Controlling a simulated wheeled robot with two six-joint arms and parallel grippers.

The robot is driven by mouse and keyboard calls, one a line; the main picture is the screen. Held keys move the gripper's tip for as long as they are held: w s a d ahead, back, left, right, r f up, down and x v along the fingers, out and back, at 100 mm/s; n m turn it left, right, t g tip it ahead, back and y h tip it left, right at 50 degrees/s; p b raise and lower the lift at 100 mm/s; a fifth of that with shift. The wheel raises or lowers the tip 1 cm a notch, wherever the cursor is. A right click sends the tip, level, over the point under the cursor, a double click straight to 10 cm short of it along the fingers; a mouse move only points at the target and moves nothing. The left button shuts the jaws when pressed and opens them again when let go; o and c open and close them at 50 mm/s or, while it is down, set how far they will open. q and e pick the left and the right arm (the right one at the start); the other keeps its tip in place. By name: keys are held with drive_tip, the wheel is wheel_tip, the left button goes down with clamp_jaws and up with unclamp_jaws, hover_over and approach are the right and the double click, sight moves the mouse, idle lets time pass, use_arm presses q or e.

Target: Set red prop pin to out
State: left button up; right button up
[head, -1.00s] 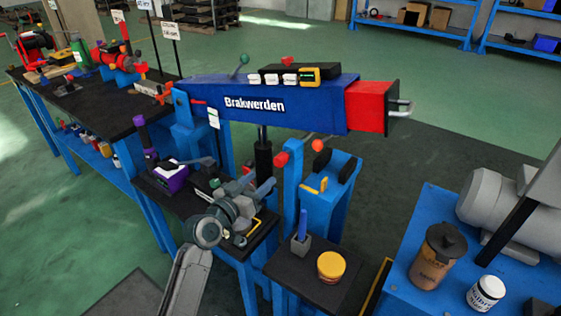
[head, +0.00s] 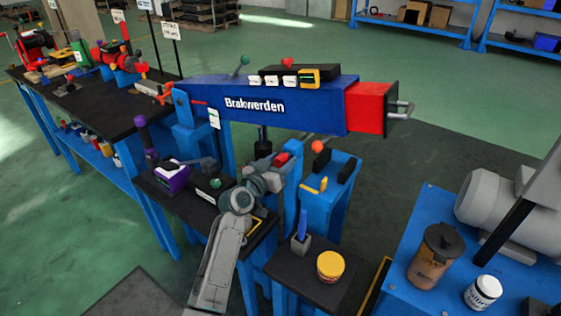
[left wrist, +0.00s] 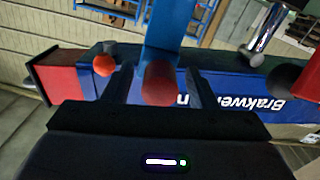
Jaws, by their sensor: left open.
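The red prop pin (head: 282,159) sticks out of the top of the blue post (head: 291,205) beneath the blue "Brakwerden" boom (head: 270,105). My left gripper (head: 274,166) is at the pin, its jaws partly hiding it in the head view. In the left wrist view the pin's round red end (left wrist: 158,85) lies between the two dark fingers of my left gripper (left wrist: 161,88). The fingers are apart, with a gap on each side of the pin. My right gripper is not in view.
An orange ball knob (head: 317,146) stands just right of the pin; it also shows left of the fingers in the left wrist view (left wrist: 103,65). A yellow-lidded jar (head: 330,266) and a blue upright tool (head: 303,224) stand on the low black shelf. The boom hangs close above.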

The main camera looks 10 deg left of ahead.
use_arm(q)
clamp_jaws()
drive_tip(key=shift+s+a+f, duration=0.1)
drive_tip(key=shift+s+a, duration=0.05)
drive_tip(key=shift+s, duration=0.15)
drive_tip(key=v, duration=0.8)
drive_tip(key=shift+c, duration=1.4)
unclamp_jaws()
drive_tip(key=shift+s+f, duration=0.1)
drive_tip(key=shift+s, duration=0.1)
drive_tip(key=shift+o, duration=1.4)
drive_tip(key=shift+s+a, duration=0.1)
drive_tip(key=shift+a, duration=0.05)
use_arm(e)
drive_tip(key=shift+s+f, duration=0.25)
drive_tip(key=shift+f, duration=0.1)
